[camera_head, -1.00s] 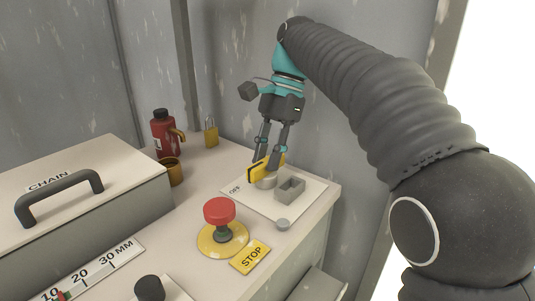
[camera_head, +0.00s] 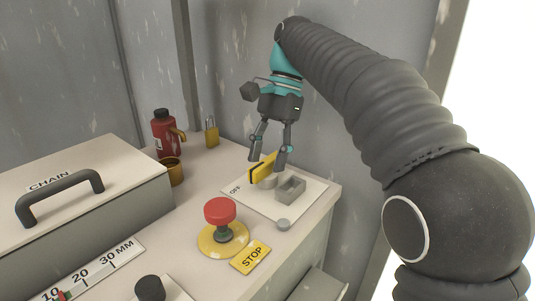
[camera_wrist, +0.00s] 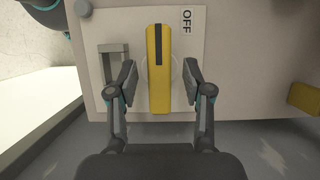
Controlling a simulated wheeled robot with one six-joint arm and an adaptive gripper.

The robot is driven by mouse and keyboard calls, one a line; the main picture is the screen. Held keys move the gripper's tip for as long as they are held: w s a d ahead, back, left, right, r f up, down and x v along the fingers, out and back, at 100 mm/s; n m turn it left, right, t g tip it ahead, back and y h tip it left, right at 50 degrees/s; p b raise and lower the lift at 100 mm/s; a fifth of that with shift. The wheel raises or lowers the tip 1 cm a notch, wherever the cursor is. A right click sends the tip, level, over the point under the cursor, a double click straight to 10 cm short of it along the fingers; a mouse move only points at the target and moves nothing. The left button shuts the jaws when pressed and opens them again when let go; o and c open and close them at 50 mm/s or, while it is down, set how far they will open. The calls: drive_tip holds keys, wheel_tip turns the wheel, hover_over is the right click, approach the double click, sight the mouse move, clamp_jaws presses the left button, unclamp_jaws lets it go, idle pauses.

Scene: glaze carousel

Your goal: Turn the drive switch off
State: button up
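The drive switch is a yellow bar handle (camera_head: 262,168) with a black stripe, on a pale plate (camera_head: 312,198) at the back right of the cabinet top. In the wrist view the handle (camera_wrist: 159,90) runs straight up the picture. Its striped end lies beside the OFF label (camera_wrist: 186,21). The OFF label also shows in the head view (camera_head: 235,189). My gripper (camera_head: 268,158) is open over the handle. In the wrist view its fingertips (camera_wrist: 159,78) stand on either side of the handle, with a visible gap on both sides.
A grey square bracket (camera_head: 290,188) stands on the plate close to the handle. A red stop button (camera_head: 220,211) is in front. A red bottle (camera_head: 165,136), a brass cup (camera_head: 173,171) and a padlock (camera_head: 211,132) stand behind left. The grey wall is close behind.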

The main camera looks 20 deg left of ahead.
idle(0.5)
